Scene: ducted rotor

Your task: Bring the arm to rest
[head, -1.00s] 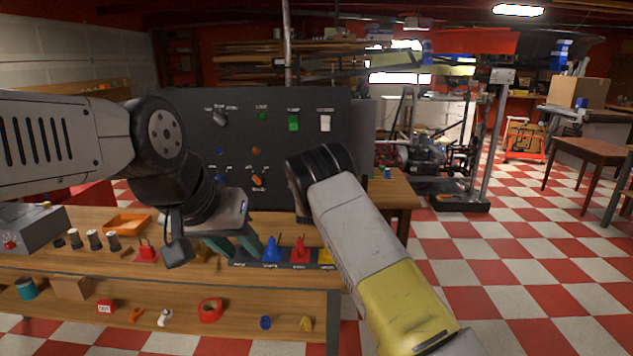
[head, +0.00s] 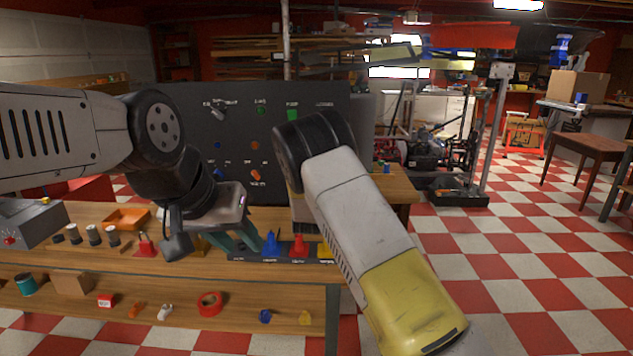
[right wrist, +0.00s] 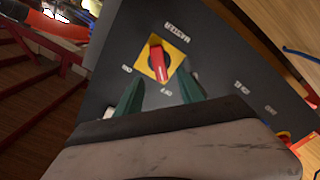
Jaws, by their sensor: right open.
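My left arm comes in from the left in the head view. Its gripper (head: 236,243) points down over the bench, with two teal fingers apart and nothing seen between them. My right arm reaches up from the lower right to in front of the dark control panel (head: 185,105); its gripper is hidden in the head view. In the right wrist view the right gripper (right wrist: 160,95) is open, its teal fingers apart. Beyond and between them is a red rotary handle (right wrist: 157,62) on a yellow plate (right wrist: 173,57) marked MASTER. Whether the fingers touch it cannot be told.
Blue (head: 271,243) and red (head: 299,246) cone-shaped pieces stand in a dark strip near the left gripper. An orange tray (head: 128,218) and a grey box (head: 30,222) are further left. Small items, including a red tape roll (head: 210,303), lie on the lower shelf.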

